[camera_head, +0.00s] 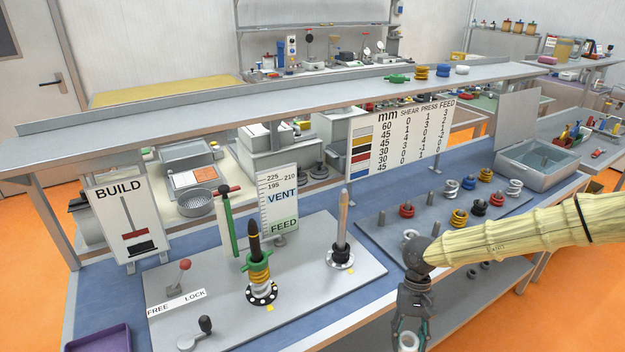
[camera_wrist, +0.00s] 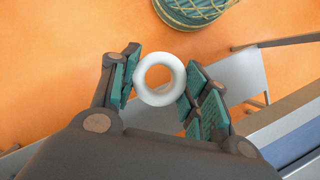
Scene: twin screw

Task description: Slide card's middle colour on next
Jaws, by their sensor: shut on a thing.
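My gripper (camera_head: 410,335) is at the lower right of the bench's front edge in the head view. It is shut on a white ring (camera_wrist: 160,79), held between the teal pads in the wrist view. The BUILD card (camera_head: 127,215) shows a grey post with a red band above a black one; finer marks are too small to tell. The left screw (camera_head: 253,230) has a dark tip, a green handled nut (camera_head: 258,262), a yellow coil (camera_head: 261,277) and a white ring below it.
A grey rack plate (camera_head: 385,240) carries red, white, yellow and black rings. A lever (camera_head: 181,275) and crank (camera_head: 204,325) stand on the left plate (camera_head: 310,290). The table chart (camera_head: 405,140) and VENT/FEED gauge (camera_head: 278,200) stand behind. A grey bin (camera_head: 540,160) is at right.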

